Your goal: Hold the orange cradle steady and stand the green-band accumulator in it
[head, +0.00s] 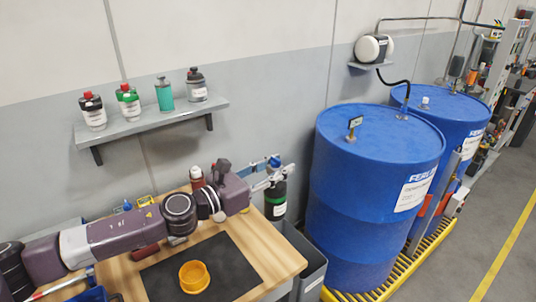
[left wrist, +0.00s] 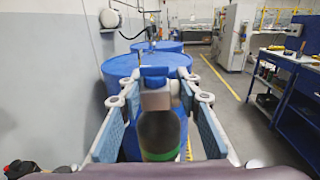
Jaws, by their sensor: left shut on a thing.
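The accumulator (head: 275,203) is a dark upright cylinder with a green band, a white label and a blue top. In the left wrist view the accumulator (left wrist: 159,134) stands between the finger pads. My left gripper (head: 270,172) is shut on its upper part and holds it by the back right side of the bench. The same gripper (left wrist: 157,95) shows its two blue-padded fingers in the left wrist view. The orange cradle (head: 194,277) is an open ring on the black mat (head: 232,265), apart from the gripper. My right gripper is not seen.
The wooden bench (head: 262,238) has a dark bin (head: 312,262) at its right. Blue drums (head: 350,220) stand on a yellow grate further right. A wall shelf (head: 150,122) holds several bottles. A red bottle (head: 197,178) stands behind my arm. The mat around the cradle is clear.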

